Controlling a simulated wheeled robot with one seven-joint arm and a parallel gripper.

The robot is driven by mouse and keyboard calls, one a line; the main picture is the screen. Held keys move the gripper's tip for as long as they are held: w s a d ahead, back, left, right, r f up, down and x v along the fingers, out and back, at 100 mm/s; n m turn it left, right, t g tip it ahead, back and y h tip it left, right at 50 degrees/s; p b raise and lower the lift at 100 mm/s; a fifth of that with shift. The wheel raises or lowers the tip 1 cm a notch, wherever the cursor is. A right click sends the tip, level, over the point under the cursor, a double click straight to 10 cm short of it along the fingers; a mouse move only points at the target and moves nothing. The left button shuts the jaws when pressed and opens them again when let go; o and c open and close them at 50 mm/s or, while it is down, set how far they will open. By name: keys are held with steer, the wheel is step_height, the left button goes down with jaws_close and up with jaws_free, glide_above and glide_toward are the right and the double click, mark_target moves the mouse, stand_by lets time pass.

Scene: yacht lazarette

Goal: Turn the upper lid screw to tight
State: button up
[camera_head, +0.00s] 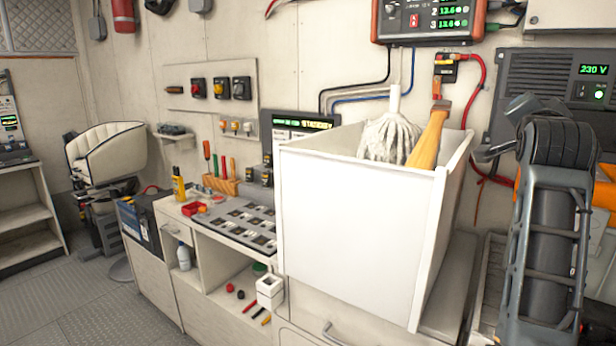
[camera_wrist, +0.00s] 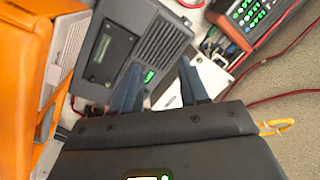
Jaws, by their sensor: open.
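A pale lid (camera_head: 575,16) of a wall box is partly in view at the upper right edge of the head view. A small dark dot that may be a screw shows near its lower left corner. In the wrist view a pale plate (camera_wrist: 212,76), probably the same lid, lies beyond my gripper (camera_wrist: 161,84), partly covered by a finger. I cannot make out the upper lid screw or its setting. My gripper is open, with its two dark blue fingers apart and nothing seen between them. It does not show clearly in the head view.
A grey vented 230 V unit (camera_head: 545,80) is on the wall below the lid, also in the wrist view (camera_wrist: 140,50). A red-framed display (camera_head: 430,20) hangs left of it, with red cables below. A white bin (camera_head: 365,220) holds a mop. An orange case (camera_wrist: 20,70) is at left.

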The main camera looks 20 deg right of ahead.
steer(key=s+a+f+n+t+y, duration=0.1)
steer(key=s+a+f+n+y, duration=0.2)
steer(key=f, duration=0.6)
steer(key=s+a+f+n+t, duration=0.1)
steer(key=a+f+n, duration=0.3)
steer(key=a+f, duration=0.3)
steer(key=s+a+f+n+y, duration=0.3)
steer(key=s+a+f, duration=0.25)
steer(key=f, duration=0.25)
steer(key=s+a+f+n+y, duration=0.2)
steer(key=s+a+f+n, duration=0.15)
steer(key=s+f, duration=0.35)
steer(key=s+a+f+n+y, duration=0.1)
steer(key=s+a+f+y, duration=0.2)
steer(key=s, duration=0.4)
steer(key=s+a+f+n, duration=0.2)
steer(key=s+a, duration=0.3)
steer(key=s, duration=0.2)
steer(key=s+a+r+y, duration=0.1)
steer(key=s+a, duration=0.1)
steer(key=s, duration=0.6)
steer(key=s+a+r+n+g+y, duration=0.1)
steer(key=s+a, duration=0.2)
steer(key=s, duration=0.4)
steer(key=shift+s+a+r, duration=0.15)
steer(key=shift+s+a, duration=0.15)
steer(key=shift+s, duration=0.05)
